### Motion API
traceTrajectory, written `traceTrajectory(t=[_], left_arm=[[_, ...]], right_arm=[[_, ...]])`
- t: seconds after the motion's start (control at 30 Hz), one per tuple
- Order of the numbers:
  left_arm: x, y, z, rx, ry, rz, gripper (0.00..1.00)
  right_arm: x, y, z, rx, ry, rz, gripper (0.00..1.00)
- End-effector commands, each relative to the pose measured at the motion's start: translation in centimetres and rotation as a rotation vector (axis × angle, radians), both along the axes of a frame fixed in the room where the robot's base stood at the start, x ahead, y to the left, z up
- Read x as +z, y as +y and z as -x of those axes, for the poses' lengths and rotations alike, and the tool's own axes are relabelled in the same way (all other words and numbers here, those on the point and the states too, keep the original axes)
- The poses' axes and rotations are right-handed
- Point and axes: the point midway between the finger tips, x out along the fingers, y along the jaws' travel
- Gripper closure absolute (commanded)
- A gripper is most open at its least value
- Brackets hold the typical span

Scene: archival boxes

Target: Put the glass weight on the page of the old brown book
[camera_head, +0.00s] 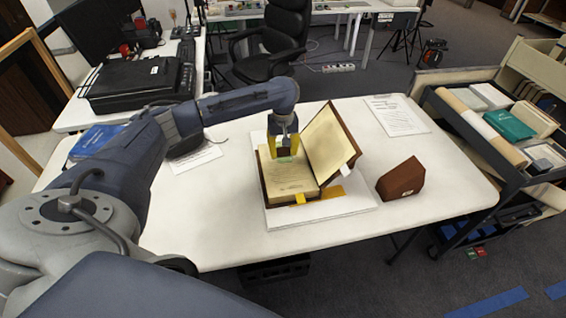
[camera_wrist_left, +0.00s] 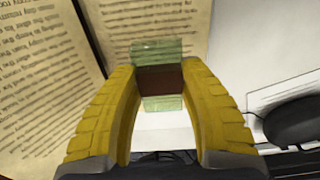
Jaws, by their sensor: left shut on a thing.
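The old brown book (camera_head: 290,181) lies open on a white board on the table, its left page flat and its right leaf and cover raised at a slant. Its printed pages also fill the left and top of the left wrist view (camera_wrist_left: 45,85). My left gripper (camera_head: 284,147), with yellow fingers, is at the far end of the left page. In the left wrist view its fingers (camera_wrist_left: 160,85) are shut on the glass weight (camera_wrist_left: 160,49), a pale green clear block with a brown band. Whether the weight touches the page cannot be told. My right gripper is not in view.
A brown wedge-shaped block (camera_head: 401,180) stands right of the book. Printed sheets lie at the back right (camera_head: 397,115) and left (camera_head: 192,158). A blue book (camera_head: 96,141) is at the far left. A cart (camera_head: 480,135) with boxes stands at right. The table's front right is clear.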

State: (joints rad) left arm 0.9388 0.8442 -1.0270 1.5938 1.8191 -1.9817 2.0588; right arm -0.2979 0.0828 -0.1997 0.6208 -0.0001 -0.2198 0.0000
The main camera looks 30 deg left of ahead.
Motion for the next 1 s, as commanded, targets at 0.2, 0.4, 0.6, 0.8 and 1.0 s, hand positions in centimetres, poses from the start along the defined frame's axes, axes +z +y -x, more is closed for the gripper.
traceTrajectory(t=[0.2,0.4,0.6,0.8,1.0], left_arm=[[-2.0,0.0,0.0,0.001,-0.001,0.002,0.96],[-2.6,0.0,0.0,0.001,-0.001,0.001,0.96],[-4.7,-0.1,0.0,0.002,0.001,0.003,0.96],[-6.1,0.0,0.0,0.002,0.000,0.001,0.96],[-6.1,0.0,0.0,0.001,0.001,0.001,0.50]], right_arm=[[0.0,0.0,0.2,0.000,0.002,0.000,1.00],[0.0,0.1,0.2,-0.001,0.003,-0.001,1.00],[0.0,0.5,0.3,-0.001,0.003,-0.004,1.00],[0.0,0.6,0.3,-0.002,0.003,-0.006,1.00],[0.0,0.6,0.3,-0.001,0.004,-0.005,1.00]])
